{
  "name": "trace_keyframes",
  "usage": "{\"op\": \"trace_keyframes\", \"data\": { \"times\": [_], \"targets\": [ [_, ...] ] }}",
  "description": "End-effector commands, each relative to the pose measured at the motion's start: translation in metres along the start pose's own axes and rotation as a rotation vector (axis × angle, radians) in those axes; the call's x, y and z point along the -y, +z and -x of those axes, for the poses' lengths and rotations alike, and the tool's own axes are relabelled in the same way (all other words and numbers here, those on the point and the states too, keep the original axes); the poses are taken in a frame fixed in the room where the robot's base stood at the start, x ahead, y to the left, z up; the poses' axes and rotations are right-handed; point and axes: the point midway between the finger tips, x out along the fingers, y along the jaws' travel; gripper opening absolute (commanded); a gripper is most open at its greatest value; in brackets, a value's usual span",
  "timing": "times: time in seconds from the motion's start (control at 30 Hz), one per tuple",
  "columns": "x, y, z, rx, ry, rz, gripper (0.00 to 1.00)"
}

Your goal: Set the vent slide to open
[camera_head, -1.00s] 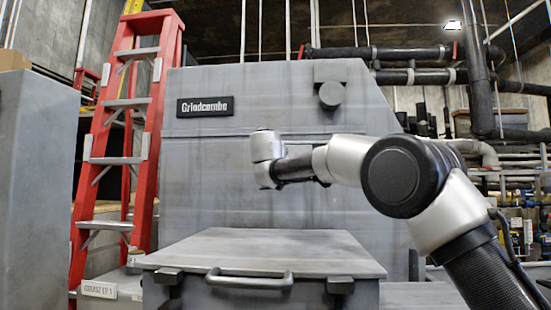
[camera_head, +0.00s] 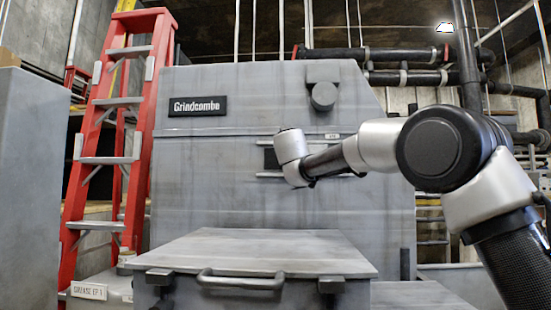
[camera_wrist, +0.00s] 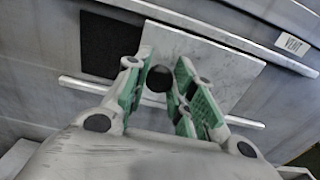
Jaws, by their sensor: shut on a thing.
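The vent slide is a pale grey plate (camera_wrist: 215,68) with a round black knob (camera_wrist: 158,78), held between two rails on the machine's face. My gripper (camera_wrist: 157,74) has its green-padded fingers on either side of the knob and is shut on it. A dark square opening (camera_wrist: 108,45) lies uncovered to the left of the plate. The opening (camera_head: 270,158) also shows in the head view, just left of my wrist. A "VENT" label (camera_wrist: 292,44) is on the right above the upper rail. In the head view my wrist hides the fingers and knob.
The grey Grindcombe machine (camera_head: 230,205) fills the middle. A lid with a handle (camera_head: 240,281) juts out low in front. A red ladder (camera_head: 110,140) stands at the left beside a grey cabinet (camera_head: 25,190). Pipes run behind at the right.

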Motion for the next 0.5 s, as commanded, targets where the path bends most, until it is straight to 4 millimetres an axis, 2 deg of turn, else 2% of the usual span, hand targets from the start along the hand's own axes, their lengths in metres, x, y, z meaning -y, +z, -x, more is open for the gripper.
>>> {"op": "trace_keyframes", "data": {
  "times": [0.03,0.2,0.33,0.5],
  "targets": [
    [0.015,0.000,0.000,-0.001,-0.005,0.000,0.00],
    [0.048,-0.001,0.000,-0.002,-0.004,0.000,0.00],
    [0.063,-0.001,0.000,-0.001,-0.002,0.000,0.00],
    [0.071,-0.001,0.000,-0.001,-0.001,0.000,0.00]
  ]
}}
